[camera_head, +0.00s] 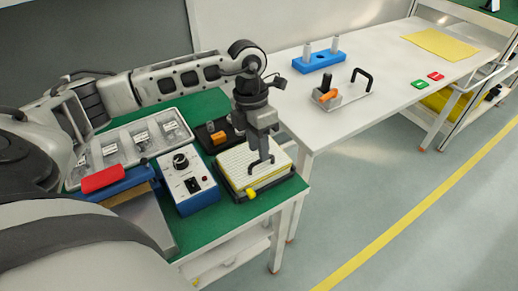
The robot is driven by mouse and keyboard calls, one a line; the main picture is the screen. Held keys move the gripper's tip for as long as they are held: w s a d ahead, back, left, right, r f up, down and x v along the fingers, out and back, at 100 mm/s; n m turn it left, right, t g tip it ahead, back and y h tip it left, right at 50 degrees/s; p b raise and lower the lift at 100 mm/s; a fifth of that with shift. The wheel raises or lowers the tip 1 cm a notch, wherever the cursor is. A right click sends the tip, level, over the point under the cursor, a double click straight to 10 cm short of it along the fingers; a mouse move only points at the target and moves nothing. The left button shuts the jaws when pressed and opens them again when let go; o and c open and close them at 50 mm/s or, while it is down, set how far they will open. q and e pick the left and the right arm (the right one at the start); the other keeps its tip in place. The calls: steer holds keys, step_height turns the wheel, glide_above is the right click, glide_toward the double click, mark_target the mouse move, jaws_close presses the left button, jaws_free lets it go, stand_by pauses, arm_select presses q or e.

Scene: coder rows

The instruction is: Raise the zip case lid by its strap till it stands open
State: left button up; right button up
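What looks like the zip case (228,171) lies flat at the right end of the green-topped table, with a pale ribbed top and a dark edge. A small yellow tab (251,193), which may be its strap, sits at the near edge. My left gripper (261,164) points down over the case's top, its two dark fingers apart with nothing visible between them. The tab is in front of the fingers, outside them. I cannot tell whether the fingertips touch the top. My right gripper is not in view.
A blue and white control box (187,180) stands close left of the case. A dark fixture (213,134) is behind it. A parts tray (130,146) and a red block (101,179) are further left. A white table (390,105) adjoins behind.

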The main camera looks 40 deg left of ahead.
arm_select(q)
steer(key=shift+d+f, duration=0.2)
steer(key=shift+f, duration=0.8)
jaws_close()
steer(key=shift+s, duration=0.1)
